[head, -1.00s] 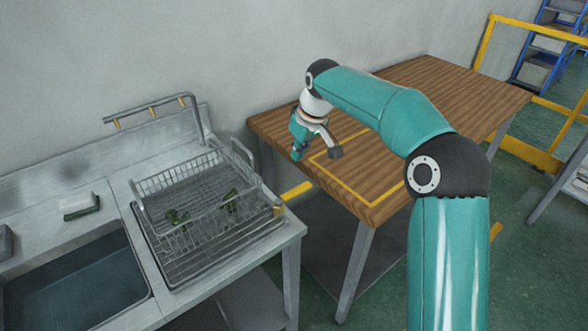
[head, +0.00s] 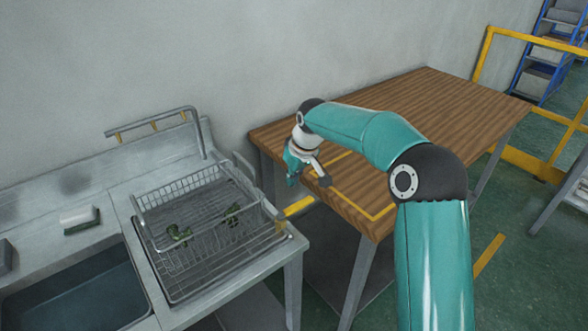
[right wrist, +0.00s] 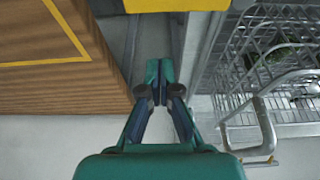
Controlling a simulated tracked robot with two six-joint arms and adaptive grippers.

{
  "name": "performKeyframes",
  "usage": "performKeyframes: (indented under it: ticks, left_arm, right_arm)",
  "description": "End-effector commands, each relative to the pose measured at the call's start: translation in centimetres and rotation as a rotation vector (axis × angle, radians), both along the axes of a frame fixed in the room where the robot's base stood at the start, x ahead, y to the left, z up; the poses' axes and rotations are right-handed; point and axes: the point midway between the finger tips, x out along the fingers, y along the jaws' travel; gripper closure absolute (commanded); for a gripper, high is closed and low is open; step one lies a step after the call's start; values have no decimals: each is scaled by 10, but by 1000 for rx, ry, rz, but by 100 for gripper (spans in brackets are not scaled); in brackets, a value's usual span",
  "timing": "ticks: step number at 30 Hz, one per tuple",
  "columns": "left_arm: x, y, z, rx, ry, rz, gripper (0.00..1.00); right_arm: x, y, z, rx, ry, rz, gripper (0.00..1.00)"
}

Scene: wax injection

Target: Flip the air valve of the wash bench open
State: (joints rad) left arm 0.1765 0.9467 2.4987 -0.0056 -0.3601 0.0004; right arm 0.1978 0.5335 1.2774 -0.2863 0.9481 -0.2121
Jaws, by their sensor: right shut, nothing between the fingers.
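The metal wash bench (head: 292,248) stands at the left with a sink and a wire rack. A small yellow fitting (head: 281,222) sits at its front right corner. My left gripper is in neither view.
The wire rack (head: 185,213) holds green pieces, and a grey pipe (head: 165,109) with yellow nozzles runs behind it. The sink (head: 75,300) is further left. The wooden table (head: 420,125) is right of my gripper. The gap between them is narrow.

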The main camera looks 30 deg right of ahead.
Motion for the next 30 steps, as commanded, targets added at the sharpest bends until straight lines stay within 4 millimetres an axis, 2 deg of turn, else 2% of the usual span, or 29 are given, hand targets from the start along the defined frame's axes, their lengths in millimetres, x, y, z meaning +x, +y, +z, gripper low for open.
performKeyframes:
  ticks: [5,9,15,27,28,30]
  left_arm:
    - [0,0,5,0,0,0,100]
    - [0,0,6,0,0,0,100]
    - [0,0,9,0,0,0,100]
    - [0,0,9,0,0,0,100]
    - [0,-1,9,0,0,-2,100]
    - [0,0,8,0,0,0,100]
  right_arm:
    - [12,1,-38,2,4,1,100]
    - [-8,-1,-33,0,-1,-1,100]
    - [-24,-2,-34,0,-1,0,100]
    - [-28,-3,-35,0,-1,-1,100]
    - [-27,7,-34,0,-1,5,100]
    - [-28,0,-35,0,-1,-2,100]
